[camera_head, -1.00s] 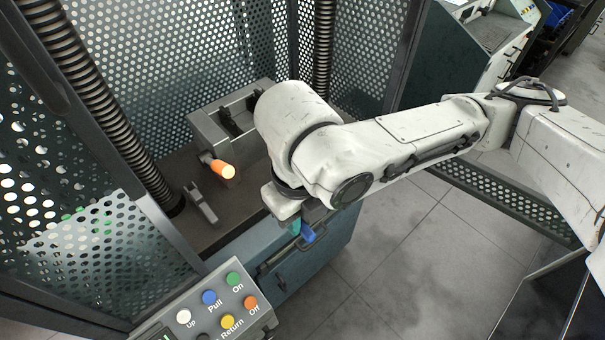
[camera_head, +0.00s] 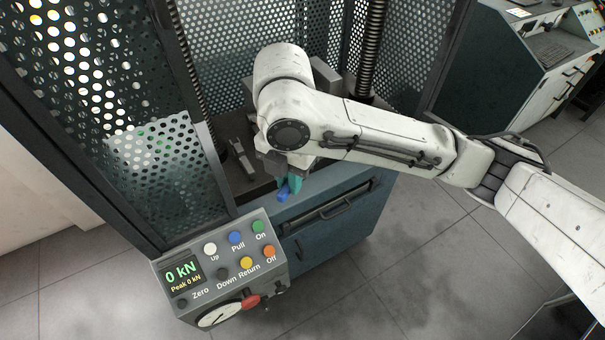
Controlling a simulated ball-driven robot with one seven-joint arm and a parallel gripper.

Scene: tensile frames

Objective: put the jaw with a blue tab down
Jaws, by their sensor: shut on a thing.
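My gripper (camera_head: 291,183), with teal fingers, points down near the front edge of the test frame's dark bed (camera_head: 254,188). It is shut on the jaw with a blue tab. The blue tab (camera_head: 283,195) shows below and left of the fingers, and the rest of the jaw is hidden by the fingers and wrist. The jaw appears held up, not resting on anything, though its height is hard to tell. A grey piece (camera_head: 238,155) lies on the bed to the left of my gripper.
A control box (camera_head: 228,290) with coloured buttons, a "0 kN" display and a dial stands in front. A teal cabinet (camera_head: 325,225) with a handle is below the bed. Perforated guards (camera_head: 170,165) close the frame's left and back. My arm hides much of the bed.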

